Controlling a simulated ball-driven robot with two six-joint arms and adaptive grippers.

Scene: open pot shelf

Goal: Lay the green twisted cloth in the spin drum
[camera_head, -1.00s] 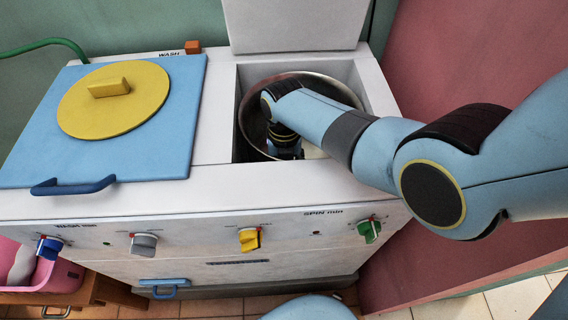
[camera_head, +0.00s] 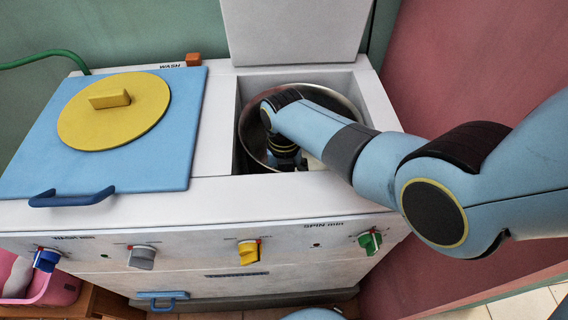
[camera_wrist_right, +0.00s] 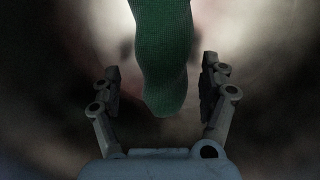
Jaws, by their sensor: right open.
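The spin drum (camera_head: 352,94) is a round metal tub in the open right-hand well of the washing machine. My right arm reaches down into it from the right, and its gripper is hidden inside the drum in the head view. In the right wrist view the right gripper (camera_wrist_right: 160,95) is open. The green cloth (camera_wrist_right: 165,50) shows between and beyond its two fingers, apart from both of them. The cloth is not visible in the head view. I cannot tell whether it touches the drum floor. My left gripper is not in view.
The raised white spin lid (camera_head: 294,28) stands behind the well. The blue wash lid (camera_head: 150,165) with a yellow round cover (camera_head: 114,125) is closed on the left. Knobs line the front panel, including a green one (camera_head: 370,242). A pink tub (camera_head: 55,290) is at lower left.

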